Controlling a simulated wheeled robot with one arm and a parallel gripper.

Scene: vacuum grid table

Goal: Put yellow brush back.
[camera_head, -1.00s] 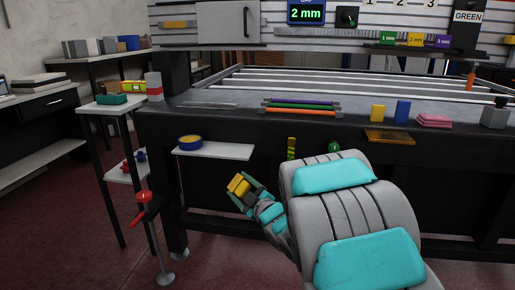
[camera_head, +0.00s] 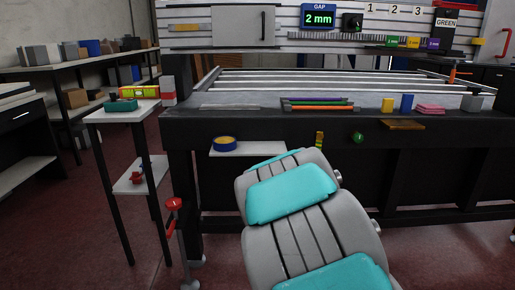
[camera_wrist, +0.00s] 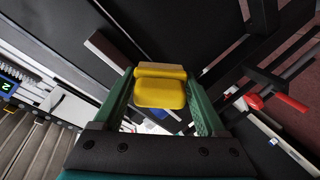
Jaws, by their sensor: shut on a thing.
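The yellow brush (camera_wrist: 160,92) is between the green fingers of my gripper (camera_wrist: 160,78) in the wrist view. It has a tan strip along its far edge. My gripper is shut on it and holds it in the air. In the head view my gripper and the brush are hidden behind my grey and teal arm, which is in front of the table's near side. A yellow block (camera_head: 387,104) stands on the table's front ledge; I cannot tell what it is.
The vacuum grid table (camera_head: 240,122) spans the view. A small shelf (camera_head: 265,148) on its front holds a blue and yellow roll (camera_head: 225,143). A red clamp handle (camera_head: 174,203) and a side table (camera_head: 95,116) stand at left. A blue block (camera_head: 406,103) and pink pads (camera_head: 430,109) line the ledge.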

